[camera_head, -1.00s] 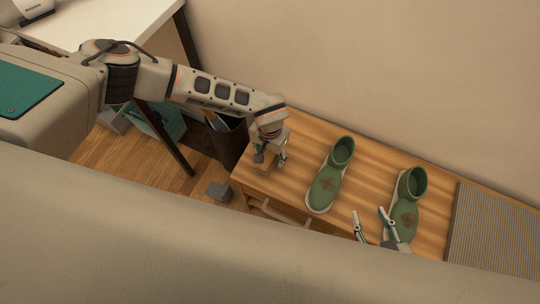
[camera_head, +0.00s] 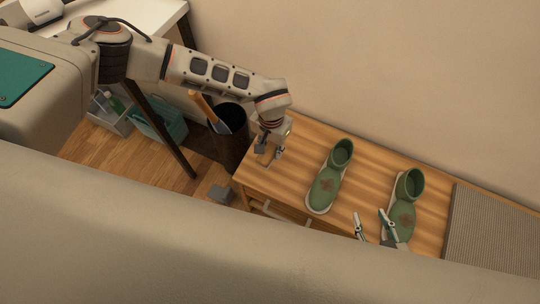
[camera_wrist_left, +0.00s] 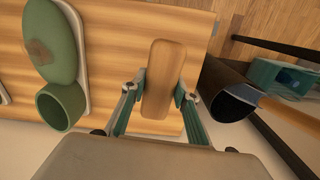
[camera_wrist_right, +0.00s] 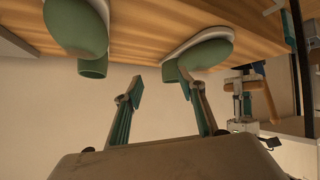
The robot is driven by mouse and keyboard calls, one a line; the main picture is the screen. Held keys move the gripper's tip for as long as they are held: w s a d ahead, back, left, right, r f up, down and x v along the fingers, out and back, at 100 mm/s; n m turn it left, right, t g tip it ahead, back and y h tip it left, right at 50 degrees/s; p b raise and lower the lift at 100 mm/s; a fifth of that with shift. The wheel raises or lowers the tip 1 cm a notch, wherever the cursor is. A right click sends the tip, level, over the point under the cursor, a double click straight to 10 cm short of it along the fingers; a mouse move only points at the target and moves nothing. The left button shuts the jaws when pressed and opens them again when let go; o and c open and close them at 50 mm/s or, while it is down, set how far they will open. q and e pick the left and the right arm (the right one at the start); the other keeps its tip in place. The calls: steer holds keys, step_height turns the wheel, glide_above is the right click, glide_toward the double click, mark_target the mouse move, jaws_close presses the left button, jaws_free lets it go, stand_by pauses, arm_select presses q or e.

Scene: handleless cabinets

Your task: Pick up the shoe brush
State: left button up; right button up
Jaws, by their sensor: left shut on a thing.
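The shoe brush, a rounded wooden block (camera_wrist_left: 163,75), is between the fingers of my left gripper (camera_wrist_left: 158,90) in the left wrist view. My left gripper (camera_head: 268,150) is shut on it over the left end of the wooden bench (camera_head: 300,180). In the head view the brush is small and partly hidden by the gripper. I cannot tell whether it touches the bench top. My right gripper (camera_head: 370,218) is open and empty near the bench's front, between the two green boots; its spread fingers show in the right wrist view (camera_wrist_right: 160,90).
A left green boot (camera_head: 327,183) and a right green boot (camera_head: 404,205), both with brown stains, stand on the bench. A ribbed grey mat (camera_head: 490,230) lies at the right. A dark bin (camera_head: 229,145) with a wooden-handled tool (camera_head: 202,104) stands left of the bench.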

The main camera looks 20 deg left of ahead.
mark_target(271, 147)
arm_select(q)
step_height(271, 147, up, 13)
steer(key=p, duration=0.2)
steer(key=shift+r, duration=0.2)
